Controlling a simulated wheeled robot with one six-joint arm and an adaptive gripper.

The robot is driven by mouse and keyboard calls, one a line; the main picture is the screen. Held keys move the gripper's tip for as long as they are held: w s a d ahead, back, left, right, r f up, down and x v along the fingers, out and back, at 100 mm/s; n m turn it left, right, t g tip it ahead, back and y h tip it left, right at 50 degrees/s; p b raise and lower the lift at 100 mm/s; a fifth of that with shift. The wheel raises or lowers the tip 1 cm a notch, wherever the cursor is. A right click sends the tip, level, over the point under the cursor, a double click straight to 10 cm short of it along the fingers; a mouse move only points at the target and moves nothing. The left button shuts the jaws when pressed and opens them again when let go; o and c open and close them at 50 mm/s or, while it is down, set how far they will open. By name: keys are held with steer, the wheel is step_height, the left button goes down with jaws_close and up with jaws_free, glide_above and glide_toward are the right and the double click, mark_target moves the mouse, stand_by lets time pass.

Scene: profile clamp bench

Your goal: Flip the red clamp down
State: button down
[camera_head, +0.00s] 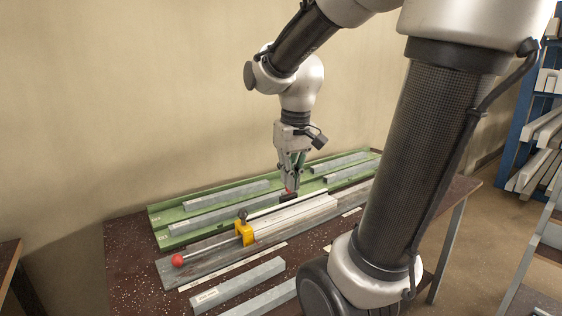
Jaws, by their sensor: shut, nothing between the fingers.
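A small red part (289,191) shows right at my fingertips, beside a dark block on the rail; most of it is hidden by my gripper, so I cannot tell its lever position or whether I touch it. My gripper (291,187) points down over the bench, shut and empty. A yellow clamp (245,232) with a dark top stands on the rail to the left. A rod runs left from it, low over the rail, to a red ball (178,261). A pale profile (292,217) lies along the rail to the right of the yellow clamp.
A green tray (160,222) with several grey bars lies along the wall behind the rail. Loose grey bars (240,283) lie on the dark speckled bench (130,280) in front. A blue shelf (520,130) stands at the right. The bench's left end is clear.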

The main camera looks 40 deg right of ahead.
steer(key=w+d+f+m+g, duration=0.15)
steer(key=w+d, duration=0.35)
steer(key=w, duration=0.5)
steer(key=w+d+f, duration=0.2)
steer(key=w+d, duration=0.3)
steer(key=w, duration=0.5)
steer(key=w+d+f+g, duration=0.1)
steer(key=w+d, duration=0.4)
steer(key=w, duration=0.4)
steer(key=w+d+r, duration=0.2)
steer(key=w+r, duration=0.3)
steer(key=shift+r+t+h, duration=0.3)
steer(key=shift+t+h, duration=0.1)
steer(key=shift+t, duration=0.05)
steer(key=shift+m, duration=0.25)
steer(key=s+f, duration=0.3)
steer(key=f, duration=0.5)
steer(key=shift+s+f, duration=0.35)
steer(key=shift+s, duration=0.05)
